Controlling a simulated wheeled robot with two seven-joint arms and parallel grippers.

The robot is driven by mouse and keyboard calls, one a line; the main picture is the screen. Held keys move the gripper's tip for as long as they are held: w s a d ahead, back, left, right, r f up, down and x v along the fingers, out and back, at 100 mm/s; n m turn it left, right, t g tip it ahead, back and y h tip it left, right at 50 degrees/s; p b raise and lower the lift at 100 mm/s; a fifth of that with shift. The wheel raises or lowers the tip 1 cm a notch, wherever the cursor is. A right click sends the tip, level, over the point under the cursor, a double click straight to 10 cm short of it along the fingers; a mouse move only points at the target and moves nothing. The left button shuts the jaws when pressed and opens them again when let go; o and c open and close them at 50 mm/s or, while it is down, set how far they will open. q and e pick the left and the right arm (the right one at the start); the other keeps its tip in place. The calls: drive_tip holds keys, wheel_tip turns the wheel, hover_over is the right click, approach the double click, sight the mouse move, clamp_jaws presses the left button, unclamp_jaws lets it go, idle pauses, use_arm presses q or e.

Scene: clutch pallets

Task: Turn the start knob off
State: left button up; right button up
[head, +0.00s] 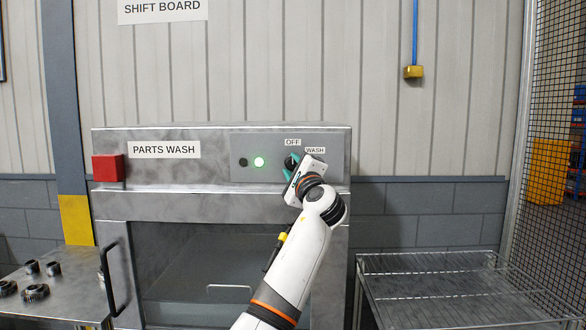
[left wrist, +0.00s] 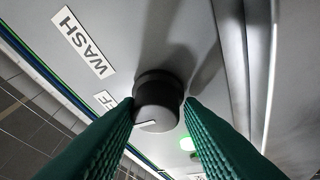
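The start knob (left wrist: 158,108) is a round black knob with a grey face and a white pointer line, on the front panel of the parts washer. In the left wrist view its pointer is toward the partly hidden OFF label (left wrist: 105,99); the WASH label (left wrist: 83,42) is further up. My left gripper (head: 293,166) is at the knob. Its green fingers (left wrist: 159,100) lie along both sides of the knob and appear to touch it. In the head view the knob (head: 291,160) is partly covered by the gripper. My right gripper is not in view.
A green lamp (head: 259,162) glows on the panel beside a dark one (head: 243,162). A red box (head: 108,168) is at the washer's left. Metal parts (head: 36,292) lie on the left table. An empty-looking wire rack (head: 440,285) stands at right.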

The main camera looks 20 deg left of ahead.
use_arm(q)
drive_tip(key=o, duration=0.3)
drive_tip(key=shift+d+r, duration=0.15)
drive_tip(key=shift+r, duration=0.1)
drive_tip(key=shift+o, duration=0.2)
drive_tip(key=shift+f, duration=0.15)
drive_tip(key=shift+s+d+f+b, duration=0.2)
drive_tip(key=shift+s+b, duration=0.1)
drive_tip(key=b+v, duration=0.4)
drive_tip(key=v, duration=0.7)
drive_tip(key=shift+s, duration=0.15)
drive_tip(key=shift+r, duration=0.1)
